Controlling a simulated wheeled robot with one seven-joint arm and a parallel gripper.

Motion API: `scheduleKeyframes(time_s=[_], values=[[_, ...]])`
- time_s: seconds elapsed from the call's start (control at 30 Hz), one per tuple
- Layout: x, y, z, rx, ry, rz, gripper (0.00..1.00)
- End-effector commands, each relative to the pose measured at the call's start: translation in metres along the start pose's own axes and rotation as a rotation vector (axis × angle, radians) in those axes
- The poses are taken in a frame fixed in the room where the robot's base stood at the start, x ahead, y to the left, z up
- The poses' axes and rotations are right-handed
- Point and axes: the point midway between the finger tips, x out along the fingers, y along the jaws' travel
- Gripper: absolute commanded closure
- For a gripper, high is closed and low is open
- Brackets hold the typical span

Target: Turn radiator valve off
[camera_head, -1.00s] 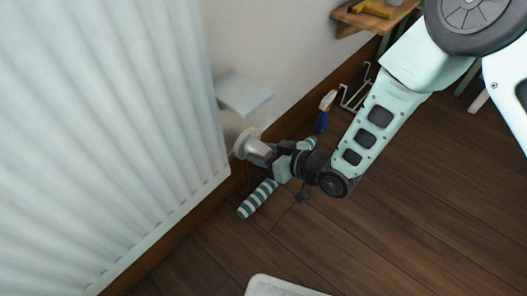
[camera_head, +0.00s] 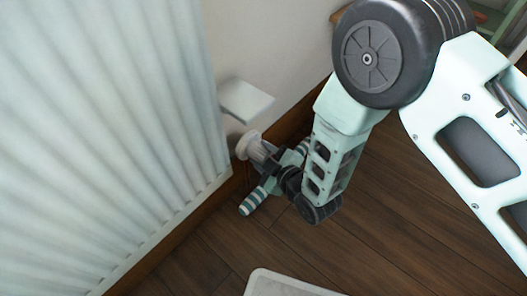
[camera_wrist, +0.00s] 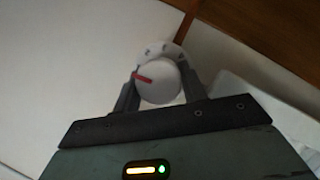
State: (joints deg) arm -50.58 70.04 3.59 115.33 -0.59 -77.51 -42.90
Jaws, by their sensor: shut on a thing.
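The radiator valve (camera_head: 249,145) is a pale round knob at the lower right corner of the white radiator (camera_head: 110,130). In the wrist view the knob (camera_wrist: 160,82) is white with a red pointer mark and dark marks on the ring behind it. My gripper (camera_head: 265,155) reaches the knob from the right. Its two dark fingers (camera_wrist: 160,90) are shut on the knob, one on each side. The knob's ring shows beyond the fingertips. The valve's body and pipe are hidden.
A pale wall shelf (camera_head: 245,100) sits just above the valve. A pale mat (camera_head: 280,285) is at the bottom edge.

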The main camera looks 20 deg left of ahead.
Motion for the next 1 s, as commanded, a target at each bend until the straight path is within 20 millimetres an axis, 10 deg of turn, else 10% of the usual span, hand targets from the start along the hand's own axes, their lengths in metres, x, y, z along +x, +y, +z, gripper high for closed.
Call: scheduleKeyframes(time_s=[1.0], values=[[-0.0003,-0.005,0.003,-0.896,0.0,0.366,0.81]])
